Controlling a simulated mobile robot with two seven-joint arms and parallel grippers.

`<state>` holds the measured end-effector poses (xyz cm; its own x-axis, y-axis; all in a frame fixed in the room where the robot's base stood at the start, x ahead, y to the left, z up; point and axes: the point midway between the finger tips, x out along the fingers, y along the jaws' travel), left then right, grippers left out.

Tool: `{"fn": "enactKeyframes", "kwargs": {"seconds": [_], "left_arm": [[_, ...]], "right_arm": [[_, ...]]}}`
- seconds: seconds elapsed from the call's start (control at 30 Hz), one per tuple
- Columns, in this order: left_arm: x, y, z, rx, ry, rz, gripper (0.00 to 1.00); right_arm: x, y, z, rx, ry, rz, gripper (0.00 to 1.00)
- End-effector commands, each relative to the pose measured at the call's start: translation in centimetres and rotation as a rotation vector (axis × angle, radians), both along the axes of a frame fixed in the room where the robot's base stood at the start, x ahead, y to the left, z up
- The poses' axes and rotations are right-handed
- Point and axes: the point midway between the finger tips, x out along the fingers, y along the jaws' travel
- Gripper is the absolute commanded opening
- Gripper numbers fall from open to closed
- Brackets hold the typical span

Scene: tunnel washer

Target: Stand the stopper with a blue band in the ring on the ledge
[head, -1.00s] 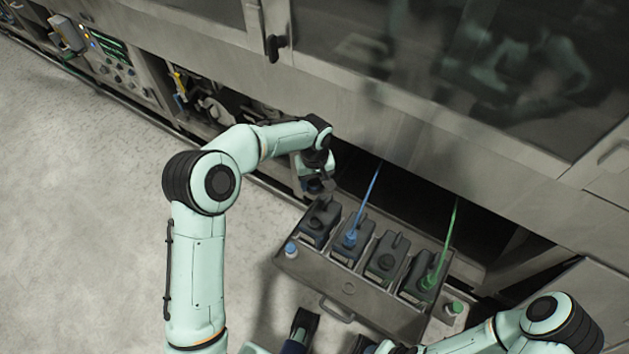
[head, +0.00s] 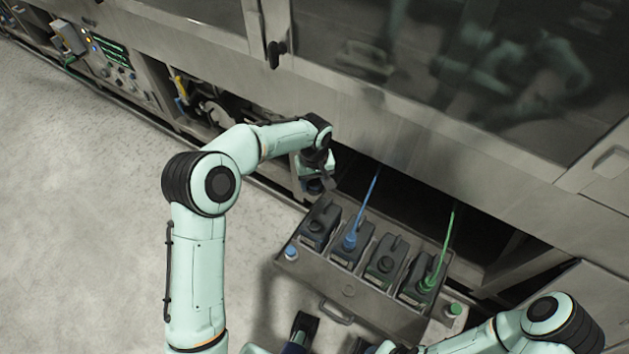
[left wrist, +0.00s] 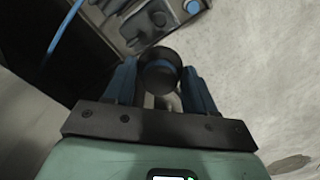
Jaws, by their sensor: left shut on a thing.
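My left gripper (head: 316,183) is above and behind the left end of the drawer of canisters. It is shut on a dark round stopper (left wrist: 160,76), which sits between the blue fingers in the left wrist view. A blue-topped round piece (head: 291,252) stands on the ledge (head: 283,262) at the drawer's left end. It also shows in the left wrist view (left wrist: 193,7), apart from the held stopper. I cannot tell the ring from this piece. My right arm is at lower right; its gripper is not clearly shown.
The drawer (head: 350,292) holds several dark canisters. A blue lance (head: 362,210) and a green lance (head: 446,242) rise from two of them. A green cap (head: 454,310) is at the right end. The washer's panel overhangs behind. The floor at left is clear.

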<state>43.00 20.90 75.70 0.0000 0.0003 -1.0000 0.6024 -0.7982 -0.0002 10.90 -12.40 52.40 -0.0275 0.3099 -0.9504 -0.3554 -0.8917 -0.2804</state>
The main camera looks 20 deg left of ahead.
Motion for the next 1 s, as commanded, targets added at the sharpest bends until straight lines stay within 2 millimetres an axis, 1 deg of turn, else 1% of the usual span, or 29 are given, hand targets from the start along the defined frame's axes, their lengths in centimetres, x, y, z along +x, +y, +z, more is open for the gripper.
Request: {"fn": "enactKeyframes", "kwargs": {"seconds": [0.47,1.0], "left_arm": [[0.0,0.0,0.4,0.000,0.000,0.000,0.13],[0.0,0.0,3.5,0.000,-0.001,-0.001,0.13]], "right_arm": [[0.0,0.0,0.2,0.000,-0.001,0.000,0.38],[0.5,0.0,2.4,0.000,-0.008,0.000,0.38]]}}
